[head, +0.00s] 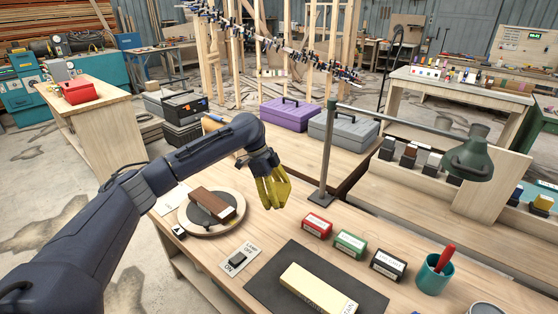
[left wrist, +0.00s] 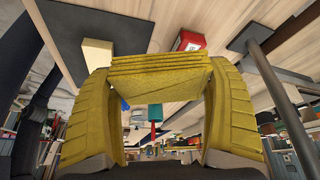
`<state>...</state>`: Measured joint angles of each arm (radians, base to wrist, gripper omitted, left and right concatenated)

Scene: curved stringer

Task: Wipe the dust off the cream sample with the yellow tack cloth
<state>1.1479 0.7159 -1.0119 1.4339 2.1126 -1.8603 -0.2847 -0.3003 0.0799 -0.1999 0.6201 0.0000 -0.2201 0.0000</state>
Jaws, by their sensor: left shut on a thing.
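The cream sample (head: 318,291) is a pale block with dark lettering, lying on the dark mat (head: 270,275) at the front of the bench. It also shows at the upper left of the left wrist view (left wrist: 98,54). My left gripper (head: 275,200) is above the bench, behind and left of the sample and apart from it. Its yellow fingers are shut on the folded yellow tack cloth (left wrist: 158,78), which spans between them in the left wrist view. In the head view the cloth is hard to tell from the fingers. My right gripper is not in view.
Red (head: 317,224), green (head: 350,243) and black (head: 388,264) boxes stand behind the mat. A teal cup (head: 434,275) with a red-handled tool stands right. A green lamp (head: 468,158) overhangs the right side. A brown block (head: 212,204) rests on a round board at left.

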